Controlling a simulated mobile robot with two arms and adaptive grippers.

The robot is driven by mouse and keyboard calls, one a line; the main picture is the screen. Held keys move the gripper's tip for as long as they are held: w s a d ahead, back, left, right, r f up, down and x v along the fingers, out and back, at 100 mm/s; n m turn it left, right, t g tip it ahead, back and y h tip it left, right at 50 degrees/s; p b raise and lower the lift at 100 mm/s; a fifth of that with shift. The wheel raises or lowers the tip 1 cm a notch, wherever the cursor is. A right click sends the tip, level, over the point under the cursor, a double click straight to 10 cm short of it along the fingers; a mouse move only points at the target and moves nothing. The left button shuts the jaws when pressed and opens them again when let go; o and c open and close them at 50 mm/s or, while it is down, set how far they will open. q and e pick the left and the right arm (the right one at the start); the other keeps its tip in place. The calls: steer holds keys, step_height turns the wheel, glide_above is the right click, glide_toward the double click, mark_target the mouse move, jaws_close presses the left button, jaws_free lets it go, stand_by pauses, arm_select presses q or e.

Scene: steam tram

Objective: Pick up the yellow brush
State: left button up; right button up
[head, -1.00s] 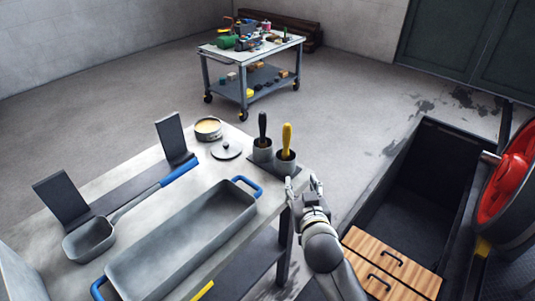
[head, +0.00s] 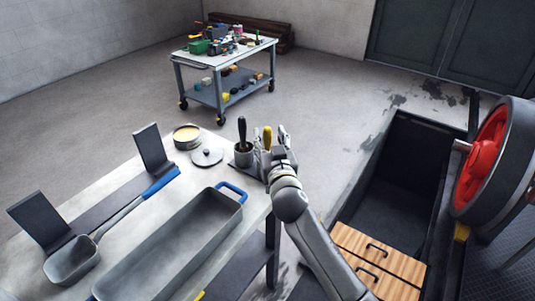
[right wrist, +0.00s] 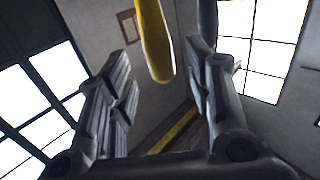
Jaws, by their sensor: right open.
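The yellow brush (head: 267,137) stands upright at the far right corner of the workbench, with its handle up. In the head view my right gripper (head: 274,140) is at the brush and hides its lower part and most of its cup. In the right wrist view the yellow handle (right wrist: 154,45) hangs down from the top edge between the two open fingers of the right gripper (right wrist: 160,85). I see a gap between the handle and each finger. My left gripper is not in view.
A black-handled brush (head: 242,133) stands in a grey cup (head: 243,155) just left of the yellow one. A lid (head: 206,157), a round tin (head: 187,137) and a long tray (head: 175,250) are on the bench. A pit (head: 395,190) lies to the right.

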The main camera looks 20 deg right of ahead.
mark_target(268, 136)
steer(key=shift+w+d, duration=0.15)
steer(key=shift+w, duration=1.4)
jaws_close()
